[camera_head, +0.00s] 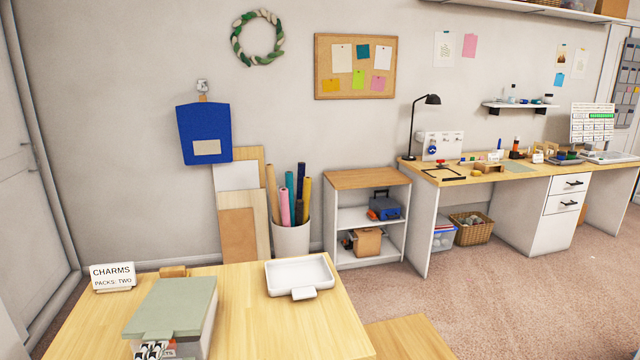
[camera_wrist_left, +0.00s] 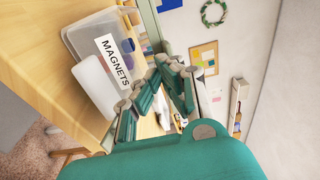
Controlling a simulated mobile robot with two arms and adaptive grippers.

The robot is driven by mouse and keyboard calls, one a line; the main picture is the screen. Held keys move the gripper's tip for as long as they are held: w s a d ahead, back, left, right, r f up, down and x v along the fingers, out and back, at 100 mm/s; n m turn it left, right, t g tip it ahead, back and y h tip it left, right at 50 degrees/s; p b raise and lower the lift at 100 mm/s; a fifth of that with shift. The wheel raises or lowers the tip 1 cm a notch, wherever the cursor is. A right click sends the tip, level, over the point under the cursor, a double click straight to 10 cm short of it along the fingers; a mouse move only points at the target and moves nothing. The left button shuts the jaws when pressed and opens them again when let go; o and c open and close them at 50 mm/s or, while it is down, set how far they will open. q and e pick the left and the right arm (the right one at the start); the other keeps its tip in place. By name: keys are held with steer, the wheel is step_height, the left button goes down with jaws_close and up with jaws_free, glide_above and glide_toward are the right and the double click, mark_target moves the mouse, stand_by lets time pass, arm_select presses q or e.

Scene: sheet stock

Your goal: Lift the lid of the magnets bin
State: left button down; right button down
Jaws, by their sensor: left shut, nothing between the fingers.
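The magnets bin stands on the front table, its grey-green lid (camera_head: 172,303) lying over its top. The bin's clear side wall (camera_head: 208,335) shows below the lid. In the left wrist view the bin shows turned on its side, with a white MAGNETS label (camera_wrist_left: 114,60) on its front and a strip of the lid (camera_wrist_left: 150,22) beyond. My right gripper is not in view.
A white tray (camera_head: 299,272) stands right of the bin, with bare tabletop between. A CHARMS sign (camera_head: 112,276) and a small wooden block (camera_head: 173,271) stand behind the bin. A shelf unit (camera_head: 368,179) and a paper-roll holder (camera_head: 291,240) are beyond the table.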

arm_select(q)
steer(key=shift+w+a+r+p, duration=0.1)
steer(key=shift+w+r+p, duration=0.45)
steer(key=shift+r+p, duration=0.95)
steer(key=shift+w+a+r+p, duration=0.1)
steer(key=shift+w+r+p, duration=0.45)
steer(key=shift+r+p, duration=0.95)
steer(key=shift+w+a+r+p, duration=0.1)
steer(key=shift+w+r+p, duration=0.45)
steer(key=shift+r+p, duration=0.95)
steer(key=shift+r, duration=0.25)
steer(key=w+r+p, duration=0.5)
steer(key=w+r, duration=0.1)
steer(key=shift+a+r, duration=0.4)
